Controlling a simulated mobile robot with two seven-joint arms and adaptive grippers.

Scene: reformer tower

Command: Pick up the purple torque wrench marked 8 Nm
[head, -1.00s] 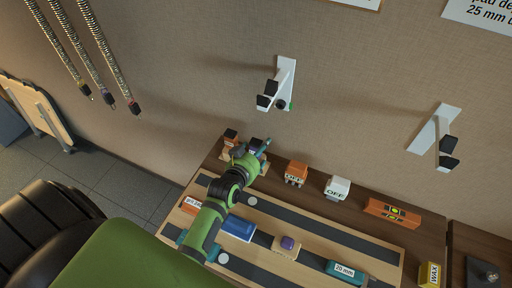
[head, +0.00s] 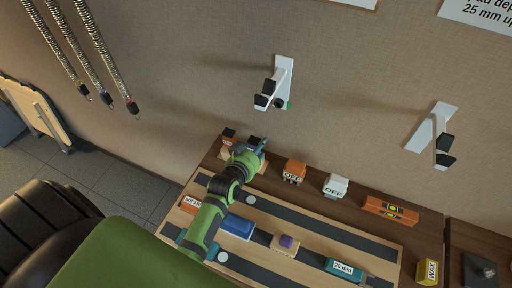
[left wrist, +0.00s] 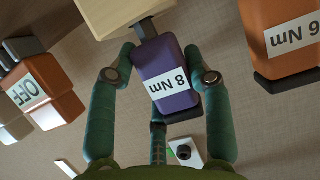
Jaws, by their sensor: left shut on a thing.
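The purple torque wrench (left wrist: 167,82) marked 8 Nm shows in the left wrist view, between the two teal fingers of my left gripper (left wrist: 157,78). The fingers are shut on its sides. Its dark neck points at a pale wooden block (left wrist: 115,12); I cannot tell whether it still sits in that block. In the head view my left gripper (head: 256,147) is at the back left of the bench, and it hides the purple wrench there. My right gripper is not in view.
An orange wrench (left wrist: 288,38) marked 9 or 6 Nm stands close beside the purple one. An orange OFF block (head: 294,171) and a white OFF block (head: 336,187) stand to the right. A wooden board (head: 320,242) with several items lies in front. Wall brackets (head: 283,82) hang above.

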